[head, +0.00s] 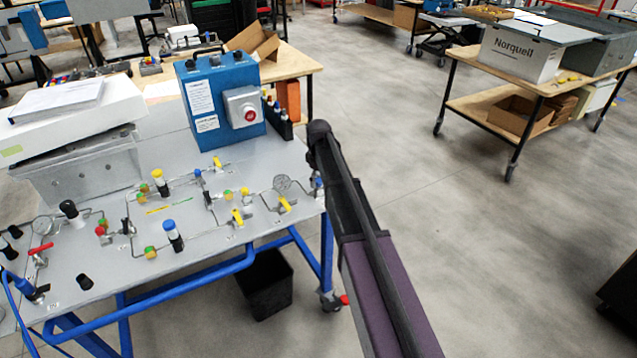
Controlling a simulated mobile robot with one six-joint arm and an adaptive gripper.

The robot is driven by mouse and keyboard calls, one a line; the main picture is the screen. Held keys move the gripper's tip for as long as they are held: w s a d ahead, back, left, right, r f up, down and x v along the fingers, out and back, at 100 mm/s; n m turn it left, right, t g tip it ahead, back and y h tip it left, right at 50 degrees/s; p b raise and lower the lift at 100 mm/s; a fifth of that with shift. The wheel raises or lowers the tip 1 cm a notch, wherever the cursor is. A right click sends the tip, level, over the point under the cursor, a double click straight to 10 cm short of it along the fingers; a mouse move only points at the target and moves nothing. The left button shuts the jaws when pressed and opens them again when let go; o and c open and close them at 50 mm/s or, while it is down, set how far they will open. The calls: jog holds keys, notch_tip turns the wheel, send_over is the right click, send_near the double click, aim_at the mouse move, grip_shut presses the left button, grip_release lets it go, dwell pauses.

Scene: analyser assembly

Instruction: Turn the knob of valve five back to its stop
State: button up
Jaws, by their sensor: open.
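A grey panel bench (205,240) on the left carries thin piping and several valves. I cannot read the labels, so I cannot tell which one is valve five. A black knob (69,209) stands at the left of the panel. A yellow-topped black fitting (160,183) and a blue-topped black fitting (172,236) stand near the middle. Yellow handles sit to the right, one at the front (238,217) and one near the right edge (286,205). A red handle (40,249) is at the far left. My arm rises along the bench's right side; my gripper does not show.
A blue box with a red button (222,100) stands at the panel's back. A grey case with white boxes (80,165) is at the back left. A black bin (265,284) is under the bench. A wheeled table (540,85) is at the back right. The floor between is open.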

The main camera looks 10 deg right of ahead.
dwell(0.3)
grip_shut()
jog(key=shift+m, duration=0.5)
jog(key=m, duration=0.2)
jog(key=shift+m, duration=0.4)
jog(key=m, duration=0.4)
jog(key=shift+s+a, duration=0.1)
jog(key=m, duration=0.5)
jog(key=shift+m, duration=1.8)
